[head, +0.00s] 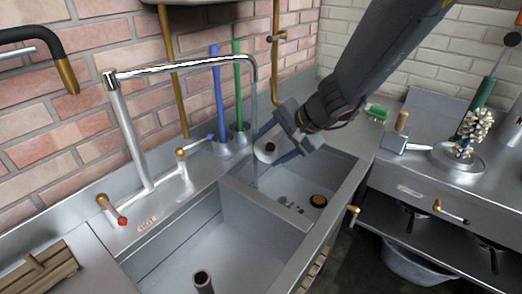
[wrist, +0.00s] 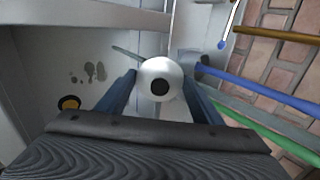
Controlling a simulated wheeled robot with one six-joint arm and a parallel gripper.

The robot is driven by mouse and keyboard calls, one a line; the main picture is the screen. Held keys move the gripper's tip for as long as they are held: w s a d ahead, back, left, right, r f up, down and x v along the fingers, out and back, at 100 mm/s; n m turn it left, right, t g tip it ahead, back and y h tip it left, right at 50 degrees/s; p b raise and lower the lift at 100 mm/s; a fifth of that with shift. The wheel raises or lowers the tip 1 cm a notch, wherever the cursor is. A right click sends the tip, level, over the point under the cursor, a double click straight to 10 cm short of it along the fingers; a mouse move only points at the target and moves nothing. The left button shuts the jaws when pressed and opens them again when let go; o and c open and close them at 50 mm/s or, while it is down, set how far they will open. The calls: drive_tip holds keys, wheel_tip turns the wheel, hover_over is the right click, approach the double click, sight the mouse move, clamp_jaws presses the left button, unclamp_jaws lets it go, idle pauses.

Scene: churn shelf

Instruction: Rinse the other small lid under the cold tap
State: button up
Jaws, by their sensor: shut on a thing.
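In the wrist view the lid (wrist: 160,79) sits between the two blue-grey fingers, knob facing the camera. The tall chrome tap (head: 185,65) arches over the sinks, its spout coming down just left of the lid. A thin clear line continues below the spout beside the lid; I cannot tell whether it touches it. The blue-tipped cold lever (head: 195,145) is behind the left basin; the red-tipped hot handle (head: 112,211) is further left.
The left basin (head: 215,250) holds a dark upright pipe. The right basin (head: 285,185) has dark spots and a yellow-rimmed black drain (head: 319,201). Blue (head: 219,95) and green (head: 238,90) long handles stand in holders by the wall. A steel counter (head: 430,180) is at right.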

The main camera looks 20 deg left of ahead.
drive_tip(key=s+d+r+p, duration=0.1)
drive_tip(key=s+d+r, duration=0.2)
drive_tip(key=d, duration=0.4)
drive_tip(key=shift+s+d+r, duration=0.15)
drive_tip(key=shift+d+r, duration=0.2)
drive_tip(key=shift+r, duration=0.25)
idle(0.9)
